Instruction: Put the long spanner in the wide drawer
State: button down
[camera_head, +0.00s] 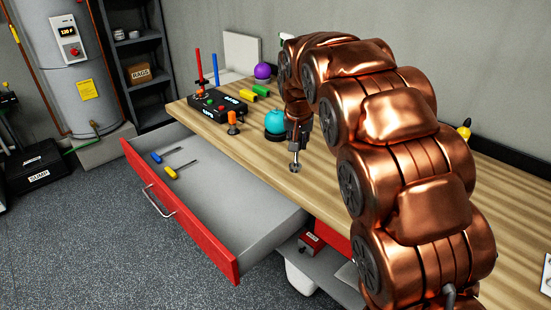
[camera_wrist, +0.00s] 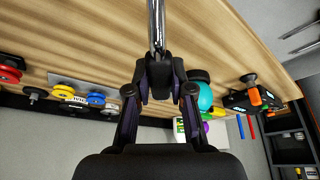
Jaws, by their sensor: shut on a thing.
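The long spanner is a silver metal tool (camera_head: 294,163) hanging below my gripper (camera_head: 298,128) over the wooden worktop. In the wrist view its shiny shaft (camera_wrist: 156,28) runs up out of the frame from between the fingers of my gripper (camera_wrist: 160,72), which are shut on it. The far end of the spanner is out of that view. The wide drawer (camera_head: 235,205) is pulled open under the bench, left of my gripper, with a red front and grey inside. Two screwdrivers, one blue-handled (camera_head: 157,157) and one yellow-handled (camera_head: 171,171), lie at its far end.
The worktop (camera_head: 330,185) carries a black control box (camera_head: 218,105), a teal round thing (camera_head: 274,121), an orange-topped item (camera_head: 232,120) and a purple ball (camera_head: 262,71) behind. Several coloured discs (camera_wrist: 62,92) show in the wrist view. The drawer's near part is clear.

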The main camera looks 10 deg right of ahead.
aim_at(219, 191)
jog(key=u, duration=0.5)
jog(key=k, duration=1.15)
jog(key=z, duration=0.2)
jog(key=i, duration=0.9)
jog(key=u, duration=0.55)
jog(key=i, duration=0.8)
jog(key=u, duration=0.95)
